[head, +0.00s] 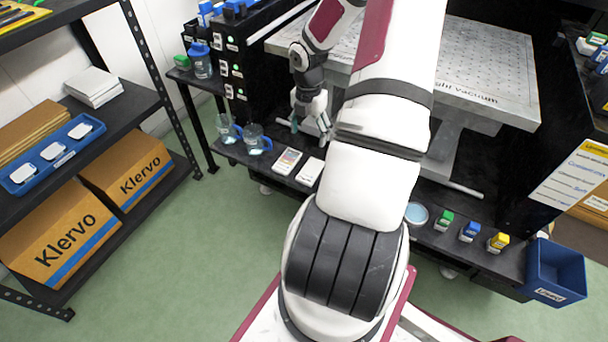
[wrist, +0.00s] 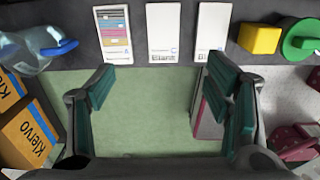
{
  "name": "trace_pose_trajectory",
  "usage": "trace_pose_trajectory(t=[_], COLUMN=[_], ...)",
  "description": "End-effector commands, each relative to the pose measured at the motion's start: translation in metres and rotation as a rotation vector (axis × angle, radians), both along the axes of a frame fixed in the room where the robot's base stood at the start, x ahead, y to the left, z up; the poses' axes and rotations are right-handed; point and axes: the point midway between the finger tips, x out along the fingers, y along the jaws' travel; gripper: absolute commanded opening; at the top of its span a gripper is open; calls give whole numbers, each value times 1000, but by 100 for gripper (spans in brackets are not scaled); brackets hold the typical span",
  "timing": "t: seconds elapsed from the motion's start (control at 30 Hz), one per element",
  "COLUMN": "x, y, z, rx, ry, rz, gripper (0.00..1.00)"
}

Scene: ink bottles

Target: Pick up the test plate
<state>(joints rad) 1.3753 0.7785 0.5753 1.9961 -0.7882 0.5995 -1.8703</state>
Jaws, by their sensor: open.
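A flat white plate printed with coloured stripes and marked A (wrist: 115,33) lies on the black bench's lower shelf; it also shows in the head view (head: 288,162). I take it as the test plate. Beside it lie a plain white plate (wrist: 163,33) marked "Blank" and another plain plate (wrist: 211,32) with a partly covered label. In the head view one plain plate (head: 311,171) shows. My gripper (wrist: 160,78) is open and empty, its teal-padded fingers spread wide, apart from the plates.
A clear jug with a blue handle (wrist: 35,48) stands left of the striped plate. A yellow block (wrist: 260,38) and a green-topped item (wrist: 301,40) stand to the right. A shelf rack with Klervo boxes (head: 65,232) is at left. Green floor between is clear.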

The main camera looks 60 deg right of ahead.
Motion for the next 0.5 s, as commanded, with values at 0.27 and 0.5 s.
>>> trace_pose_trajectory(t=[0.27,0.5], x=[-2,-2], y=[-4,-4], z=[-41,-85], rx=[18,17], ry=[-13,-13], rz=[34,33], gripper=[72,72])
